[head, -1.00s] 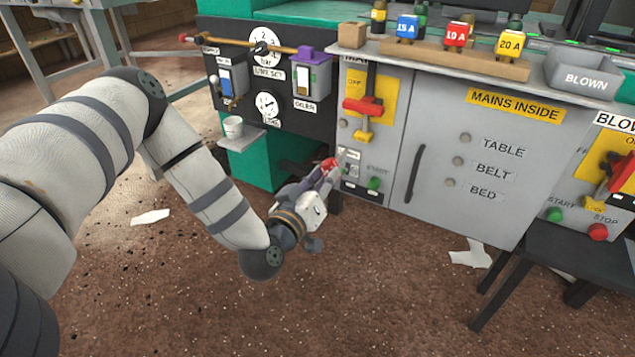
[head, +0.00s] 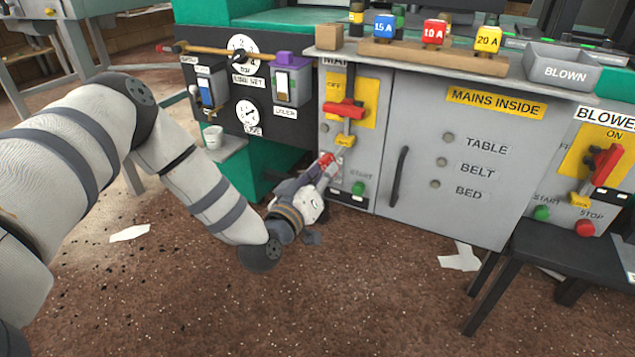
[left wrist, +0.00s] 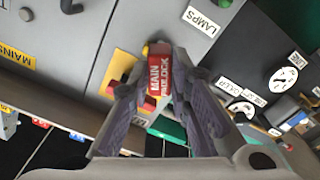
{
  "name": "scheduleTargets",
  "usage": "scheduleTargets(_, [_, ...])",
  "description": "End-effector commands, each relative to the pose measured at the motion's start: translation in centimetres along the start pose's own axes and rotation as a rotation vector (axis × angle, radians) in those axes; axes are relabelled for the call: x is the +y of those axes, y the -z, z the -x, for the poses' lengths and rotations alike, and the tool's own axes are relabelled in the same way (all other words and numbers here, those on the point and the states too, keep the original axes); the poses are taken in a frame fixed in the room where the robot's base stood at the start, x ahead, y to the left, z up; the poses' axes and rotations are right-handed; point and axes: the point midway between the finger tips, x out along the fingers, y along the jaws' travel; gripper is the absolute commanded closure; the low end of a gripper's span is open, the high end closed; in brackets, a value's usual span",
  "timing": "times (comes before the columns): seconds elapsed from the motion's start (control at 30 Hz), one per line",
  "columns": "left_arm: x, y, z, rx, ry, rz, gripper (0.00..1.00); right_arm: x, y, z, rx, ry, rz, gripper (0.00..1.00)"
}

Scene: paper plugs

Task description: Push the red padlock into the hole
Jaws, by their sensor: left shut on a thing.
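The red padlock (left wrist: 159,78), with white lettering, is between the fingers of my left gripper (left wrist: 160,92) in the left wrist view. In the head view the padlock (head: 327,160) is a small red patch in front of the lower left of the grey mains panel (head: 331,112). My left gripper (head: 322,174) is shut on it, low and close to the panel. The padlock's far end and the panel area behind it are partly hidden. I cannot make out the hole, nor tell whether the padlock touches the panel. My right gripper is not in view.
Above the padlock is a red switch handle (head: 345,109) on a yellow plate. A green button (head: 358,188) is just right of my gripper. A white cup (head: 212,137) stands on a small shelf to the left. A dark stool (head: 560,256) stands at right.

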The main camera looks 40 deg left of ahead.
Motion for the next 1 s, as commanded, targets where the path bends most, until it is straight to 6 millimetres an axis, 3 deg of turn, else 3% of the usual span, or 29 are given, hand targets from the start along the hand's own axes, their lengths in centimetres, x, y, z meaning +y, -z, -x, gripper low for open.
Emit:
scheduleTargets(0.2, [0.00, 0.03, -0.81, 0.000, 0.001, 0.001, 1.00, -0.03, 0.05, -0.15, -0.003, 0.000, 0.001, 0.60])
scheduleTargets(1.0, [0.02, 0.05, -0.82, 0.000, 0.000, 0.000, 1.00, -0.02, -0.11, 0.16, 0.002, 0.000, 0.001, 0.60])
